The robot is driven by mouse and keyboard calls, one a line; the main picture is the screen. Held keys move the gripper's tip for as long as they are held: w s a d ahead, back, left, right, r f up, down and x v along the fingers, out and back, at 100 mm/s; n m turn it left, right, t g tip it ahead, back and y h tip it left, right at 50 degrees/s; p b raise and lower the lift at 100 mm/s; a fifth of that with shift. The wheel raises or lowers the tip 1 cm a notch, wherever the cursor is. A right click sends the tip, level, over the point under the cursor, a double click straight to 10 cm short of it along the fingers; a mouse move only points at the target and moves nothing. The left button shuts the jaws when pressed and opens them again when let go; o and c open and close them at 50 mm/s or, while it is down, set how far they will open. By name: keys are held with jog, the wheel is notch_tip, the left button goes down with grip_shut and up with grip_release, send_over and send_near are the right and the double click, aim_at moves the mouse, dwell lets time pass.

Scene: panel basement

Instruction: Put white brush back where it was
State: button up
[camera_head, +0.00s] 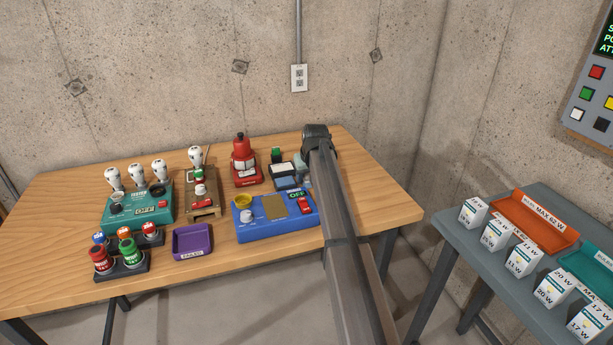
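I cannot make out a white brush for certain in this view. My arm reaches from the lower right over the wooden table (375,165) and ends in a dark joint above its back right part. The fingers of my gripper are hidden behind the arm, so whether they are open or hold anything does not show. A small dark device with a pale top (282,170) stands just left of the arm's end, partly close behind it.
A blue panel box (287,229), purple tray (192,241), teal tester (138,211), red device (246,165) and tan stand (203,208) crowd the table's left and middle. A grey side table (462,243) holds white boxes and an orange tray (534,222).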

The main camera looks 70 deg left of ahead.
jog(key=shift+o, duration=0.9)
jog(key=shift+r, duration=0.15)
jog(key=v, duration=1.2)
